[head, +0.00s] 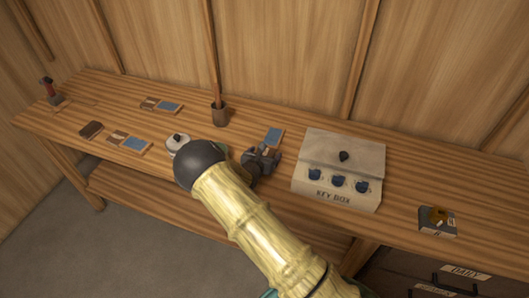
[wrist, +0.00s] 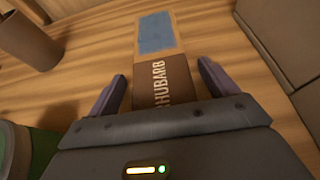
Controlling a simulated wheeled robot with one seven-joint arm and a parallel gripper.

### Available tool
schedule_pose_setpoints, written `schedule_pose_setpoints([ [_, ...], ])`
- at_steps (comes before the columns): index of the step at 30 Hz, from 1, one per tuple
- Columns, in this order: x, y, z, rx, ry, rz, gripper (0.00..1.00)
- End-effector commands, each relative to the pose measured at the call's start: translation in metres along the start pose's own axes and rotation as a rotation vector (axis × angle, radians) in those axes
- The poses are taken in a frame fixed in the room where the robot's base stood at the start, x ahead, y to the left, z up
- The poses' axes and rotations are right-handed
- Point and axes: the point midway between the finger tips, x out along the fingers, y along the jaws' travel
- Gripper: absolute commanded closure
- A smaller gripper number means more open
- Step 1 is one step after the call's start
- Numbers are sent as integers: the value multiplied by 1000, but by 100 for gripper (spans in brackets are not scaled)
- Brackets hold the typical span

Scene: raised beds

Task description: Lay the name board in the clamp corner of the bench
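A name board reading RHUBARB (wrist: 160,78), brown with a blue end, lies flat on the bench. In the head view, its blue end (head: 274,136) shows just beyond my gripper (head: 262,158), which hides the rest. In the wrist view, my gripper (wrist: 160,75) is open, with its two dark fingers on either side of the board and a gap at each side. A small red-handled clamp-like thing (head: 47,89) stands at the bench's far left corner. The bench (head: 250,128) is a long wooden top against the wall.
A key box (head: 340,152) stands right of my gripper. A brown cup (head: 219,117) holding a stick and a pale lidded pot (head: 177,140) stand to the left. Other small boards (head: 136,144) lie further left. A dark block (head: 437,222) lies at right.

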Motion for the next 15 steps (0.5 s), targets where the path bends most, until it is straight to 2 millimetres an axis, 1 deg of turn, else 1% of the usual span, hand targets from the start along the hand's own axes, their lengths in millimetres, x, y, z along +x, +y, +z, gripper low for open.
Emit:
schedule_pose_setpoints([
  [5,-1,0,1,0,0,0,15],
  [8,-3,0,6,0,0,0,15],
  [11,-14,1,4,2,1,1,15],
  [15,-38,1,3,1,1,2,15],
])
